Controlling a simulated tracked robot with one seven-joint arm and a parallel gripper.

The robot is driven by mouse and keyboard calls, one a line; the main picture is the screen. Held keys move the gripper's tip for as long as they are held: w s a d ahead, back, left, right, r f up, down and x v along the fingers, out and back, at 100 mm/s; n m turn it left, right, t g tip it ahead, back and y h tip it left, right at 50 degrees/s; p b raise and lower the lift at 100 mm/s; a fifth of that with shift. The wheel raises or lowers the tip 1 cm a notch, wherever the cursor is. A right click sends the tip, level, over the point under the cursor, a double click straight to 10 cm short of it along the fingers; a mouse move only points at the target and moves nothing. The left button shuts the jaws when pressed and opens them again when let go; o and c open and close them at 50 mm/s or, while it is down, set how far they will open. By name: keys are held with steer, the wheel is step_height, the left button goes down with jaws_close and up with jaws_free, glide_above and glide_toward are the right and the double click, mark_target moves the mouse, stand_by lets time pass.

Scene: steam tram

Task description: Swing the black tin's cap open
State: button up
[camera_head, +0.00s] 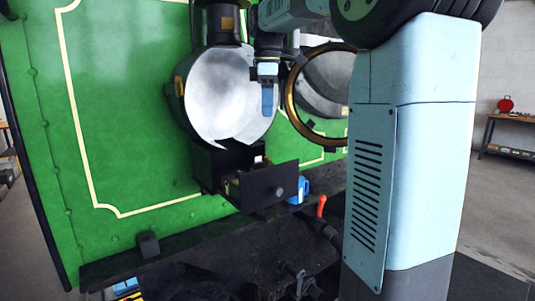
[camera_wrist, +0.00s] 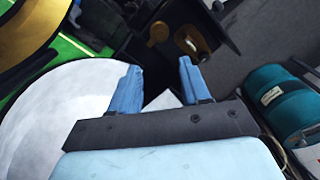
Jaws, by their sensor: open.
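A black open-topped tin-like drawer (camera_head: 262,185) with a round knob juts out below the round lamp (camera_head: 222,95) in the head view. In the wrist view a dark box (camera_wrist: 205,22) shows near the top, with a round brass piece (camera_wrist: 158,33) and a pale slot beside it. I cannot tell for sure that this brass piece is the cap, or whether it is hinged open. My gripper (camera_head: 268,100) points down in front of the lamp's pale reflector, above the drawer and apart from it. Its blue fingers (camera_wrist: 158,80) are spread and empty.
The lamp's brass-rimmed glass door (camera_head: 290,95) stands swung open at the right, close to my gripper. A red-tipped lever (camera_head: 321,205) and a blue item (camera_head: 298,190) stand near the drawer. A teal cylinder (camera_wrist: 280,100) lies at the right of the wrist view.

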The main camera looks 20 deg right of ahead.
mark_target(267, 162)
step_height(267, 162, down, 14)
steer(key=shift+w+r, duration=0.1)
steer(key=shift+r, duration=0.05)
stand_by(0.5)
jaws_close()
stand_by(0.4)
